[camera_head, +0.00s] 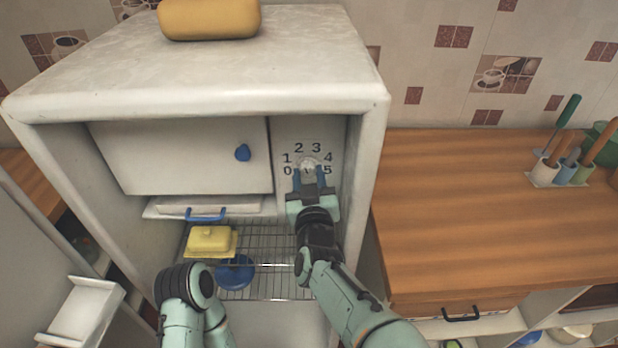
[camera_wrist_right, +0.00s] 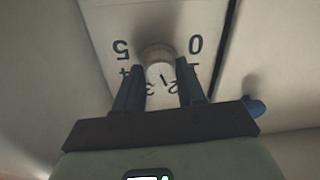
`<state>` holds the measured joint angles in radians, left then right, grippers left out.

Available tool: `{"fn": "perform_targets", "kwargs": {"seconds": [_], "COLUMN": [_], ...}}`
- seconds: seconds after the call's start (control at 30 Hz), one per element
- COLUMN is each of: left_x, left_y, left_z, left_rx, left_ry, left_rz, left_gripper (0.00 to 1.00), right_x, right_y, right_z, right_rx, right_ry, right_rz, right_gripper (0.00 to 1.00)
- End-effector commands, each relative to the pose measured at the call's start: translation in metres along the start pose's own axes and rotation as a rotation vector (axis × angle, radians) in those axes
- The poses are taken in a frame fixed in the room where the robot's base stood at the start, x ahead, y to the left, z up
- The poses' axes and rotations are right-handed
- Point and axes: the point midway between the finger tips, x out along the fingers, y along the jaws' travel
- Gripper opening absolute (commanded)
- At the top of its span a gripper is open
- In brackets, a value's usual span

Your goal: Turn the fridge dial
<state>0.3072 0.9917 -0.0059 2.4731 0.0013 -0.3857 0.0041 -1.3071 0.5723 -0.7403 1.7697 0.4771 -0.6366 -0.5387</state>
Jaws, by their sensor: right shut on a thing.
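The fridge dial (camera_head: 307,163) is a small pale round knob on a white panel inside the fridge, ringed by the numbers 0 to 5. It also shows in the right wrist view (camera_wrist_right: 157,52), where the numbers appear upside down. My right gripper (camera_head: 309,175) is at the panel with its two blue fingers on either side of the dial, shut on it. The fingers partly hide the dial's lower part, so I cannot tell which number it points to. My left arm shows at the bottom of the head view, but its gripper is not visible.
The open fridge (camera_head: 369,190) has a freezer door (camera_head: 180,155) with a blue knob (camera_head: 242,152) left of the dial. Below are a wire rack (camera_head: 270,240), a yellow butter dish (camera_head: 211,242) and a blue item (camera_head: 236,272). A wooden counter (camera_head: 460,220) stands right.

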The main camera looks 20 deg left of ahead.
Motion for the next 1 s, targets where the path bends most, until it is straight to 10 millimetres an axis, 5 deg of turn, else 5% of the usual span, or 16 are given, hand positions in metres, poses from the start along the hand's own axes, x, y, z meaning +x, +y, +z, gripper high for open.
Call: {"fn": "perform_targets", "kwargs": {"seconds": [1.0], "left_x": [0.042], "left_y": [-0.011], "left_z": [-0.014], "left_rx": [0.002], "left_ry": [0.036], "left_rz": [0.007], "left_gripper": [0.43], "right_x": [0.000], "right_y": [0.000], "right_z": [0.002], "right_rx": [0.686], "right_ry": [0.036], "right_rz": [0.006], "right_gripper": [0.09]}}
